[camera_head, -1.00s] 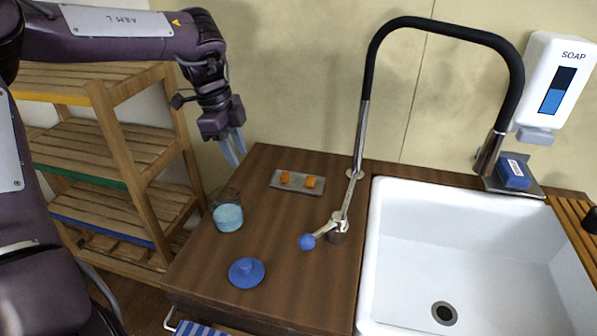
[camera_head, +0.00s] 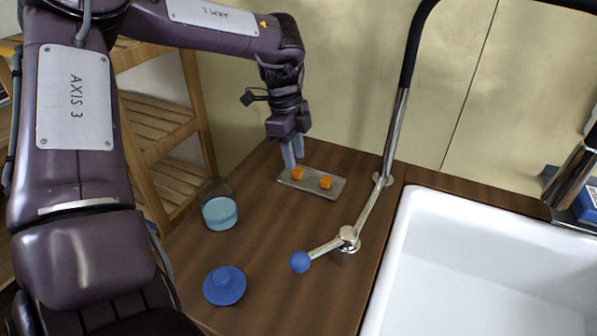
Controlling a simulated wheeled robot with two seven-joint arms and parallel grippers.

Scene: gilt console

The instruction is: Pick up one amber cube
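Two amber cubes rest on a small grey tray (camera_head: 335,192) on the wooden counter. The left amber cube (camera_head: 297,173) is at the tray's left part, and the right amber cube (camera_head: 326,182) is right of the middle. My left gripper (camera_head: 294,164) points down at the tray's back left edge, just behind and above the left cube. Its two pale fingers are apart with nothing seen between them. Whether a finger touches the cube or tray cannot be told. My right gripper is out of view.
A glass with light blue contents (camera_head: 220,213) stands left of the tray. A blue lid (camera_head: 224,286) lies at the front. The tap lever with a blue knob (camera_head: 300,262) and the black-hosed tap (camera_head: 398,110) stand to the right, beside the white sink (camera_head: 470,260).

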